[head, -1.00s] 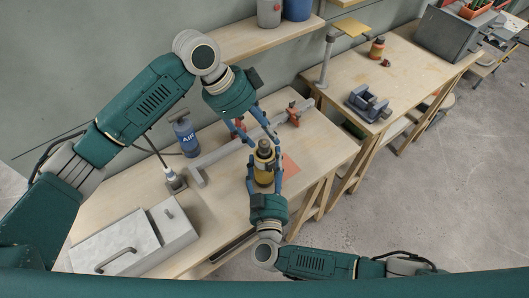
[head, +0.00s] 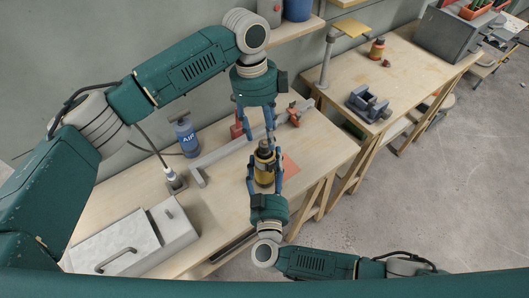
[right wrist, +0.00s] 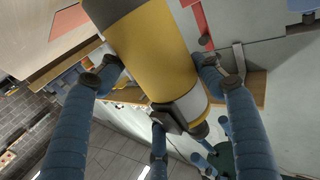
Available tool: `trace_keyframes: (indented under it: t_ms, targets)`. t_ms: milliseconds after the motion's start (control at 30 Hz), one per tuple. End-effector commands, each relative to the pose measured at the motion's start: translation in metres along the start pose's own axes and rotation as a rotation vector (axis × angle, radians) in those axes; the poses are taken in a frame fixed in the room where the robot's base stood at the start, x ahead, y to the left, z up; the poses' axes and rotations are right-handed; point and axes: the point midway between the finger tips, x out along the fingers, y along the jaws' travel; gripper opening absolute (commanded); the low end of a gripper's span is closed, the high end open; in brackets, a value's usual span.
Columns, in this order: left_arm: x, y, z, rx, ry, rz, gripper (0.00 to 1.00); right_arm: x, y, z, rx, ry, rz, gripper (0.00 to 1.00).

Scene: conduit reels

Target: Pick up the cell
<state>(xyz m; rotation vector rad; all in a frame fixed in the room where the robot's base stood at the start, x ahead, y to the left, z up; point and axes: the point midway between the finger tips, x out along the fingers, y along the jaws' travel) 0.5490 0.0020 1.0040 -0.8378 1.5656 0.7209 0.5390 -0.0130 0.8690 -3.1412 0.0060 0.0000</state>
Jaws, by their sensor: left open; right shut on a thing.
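The cell (head: 264,172), a yellow cylinder with a dark top, stands roughly upright in my right gripper (head: 265,176) over the near bench. My right gripper is shut on it, its blue fingers on either side. In the right wrist view the cell (right wrist: 150,50) fills the middle between the fingers, with a pale band near its lower end. My left gripper (head: 258,132) is open and comes down from above, its fingertips close to the cell's dark top. I cannot tell whether they touch it.
On the near bench (head: 130,210) are a blue AIR can (head: 187,138), a grey bar (head: 225,150), an orange-red patch (head: 290,165) and a pale metal box (head: 118,240).

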Motion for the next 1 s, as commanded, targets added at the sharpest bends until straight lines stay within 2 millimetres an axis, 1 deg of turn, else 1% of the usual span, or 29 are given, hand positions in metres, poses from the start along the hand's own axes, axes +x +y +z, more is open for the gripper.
trace_keyframes:
  t_ms: [200,300,400,600,633,667,700,767,800,867,1000]
  targets:
    - [0.033,0.008,0.001,-0.001,0.0,0.003,0.5,0.0,0.0,0.001,0.0,-0.002,0.0,0.29]
    - [0.044,0.007,0.001,-0.001,0.0,0.001,0.5,0.0,0.0,0.001,0.0,-0.002,0.0,0.29]
    - [0.049,0.007,0.001,-0.001,-0.001,0.0,0.5,-0.001,0.0,0.001,0.0,-0.003,0.0,0.29]
    - [0.05,0.006,0.001,-0.001,0.0,0.0,0.5,-0.001,0.0,0.001,0.0,-0.003,-0.001,0.29]
    - [0.049,0.006,0.001,-0.001,0.0,0.0,0.46,-0.001,0.0,0.001,0.0,-0.003,-0.001,0.29]
    - [0.049,0.006,0.001,-0.001,0.0,0.0,0.4,-0.001,0.0,0.001,0.0,-0.003,-0.001,0.29]
    - [0.049,0.006,0.001,-0.001,0.0,0.0,0.32,-0.001,0.0,0.001,0.0,-0.003,-0.001,0.29]
    - [0.049,0.006,0.001,-0.001,0.0,0.0,0.2,-0.001,0.0,0.001,0.0,-0.003,-0.001,0.29]
    - [0.049,0.006,0.001,-0.001,0.0,0.0,0.12,-0.001,0.0,0.001,0.0,-0.003,-0.001,0.29]
    - [0.049,0.006,0.001,-0.001,0.0,0.0,0.0,-0.001,0.0,0.001,0.0,-0.003,-0.001,0.29]
    - [0.049,0.006,0.001,0.0,0.001,-0.001,0.0,-0.001,0.0,0.001,0.001,-0.003,-0.001,0.29]
